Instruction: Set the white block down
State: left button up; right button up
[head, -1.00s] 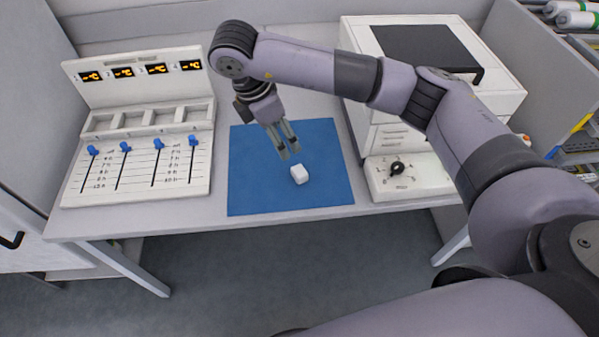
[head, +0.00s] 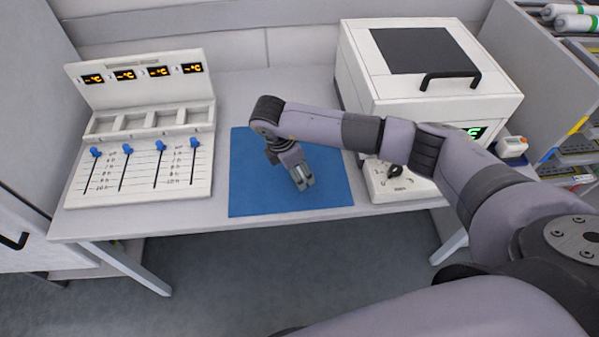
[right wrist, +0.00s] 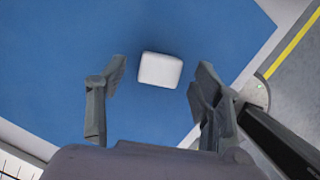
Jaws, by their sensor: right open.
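The white block (right wrist: 160,70) lies on the blue mat (right wrist: 60,70) in the right wrist view. It sits in the gap between the open fingers of my right gripper (right wrist: 157,85), toward the fingertip end, with blue showing on both sides of it. In the head view my right gripper (head: 304,183) points down over the right part of the blue mat (head: 255,195) and hides the block. My left gripper is not in view.
A panel with blue sliders (head: 135,180) and a row of empty compartments stands left of the mat. A white box with a black handle (head: 400,90) and a dial unit (head: 390,185) stand to the right. The mat's left part is clear.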

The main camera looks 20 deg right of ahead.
jog(key=shift+d+f, duration=0.1)
jog(key=shift+f, duration=0.55)
jog(key=shift+c, duration=0.4)
jog(key=c, duration=1.3)
jog(key=shift+r, duration=0.1)
